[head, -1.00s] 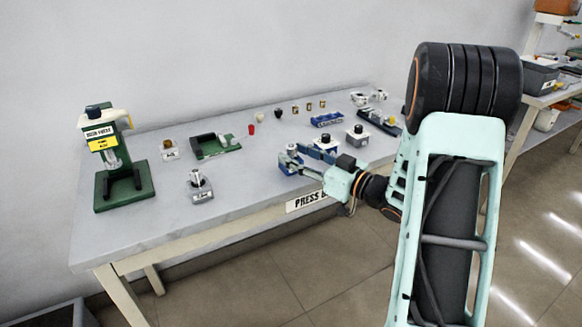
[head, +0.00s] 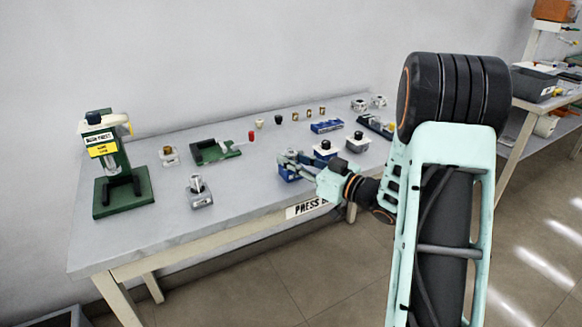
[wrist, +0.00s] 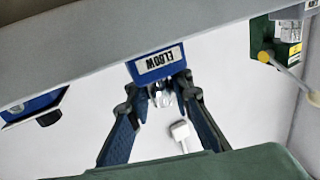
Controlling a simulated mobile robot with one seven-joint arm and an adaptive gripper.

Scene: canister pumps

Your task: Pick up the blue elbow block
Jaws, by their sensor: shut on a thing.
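The blue elbow block (head: 289,174) is at the front edge of the table, below my fingers in the head view. In the wrist view the blue elbow block (wrist: 156,66) shows its white ELBOW label just beyond my fingertips. My gripper (head: 287,159) comes in from the right. In the wrist view my gripper (wrist: 163,92) has its fingers drawn together on the block's pale upper part. The fingers partly hide that part. I cannot tell whether the block is clear of the table.
A grey fixture (head: 199,194) and a green tray (head: 211,152) are to the left. A green press (head: 122,190) stands at the far left. The front left tabletop is clear.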

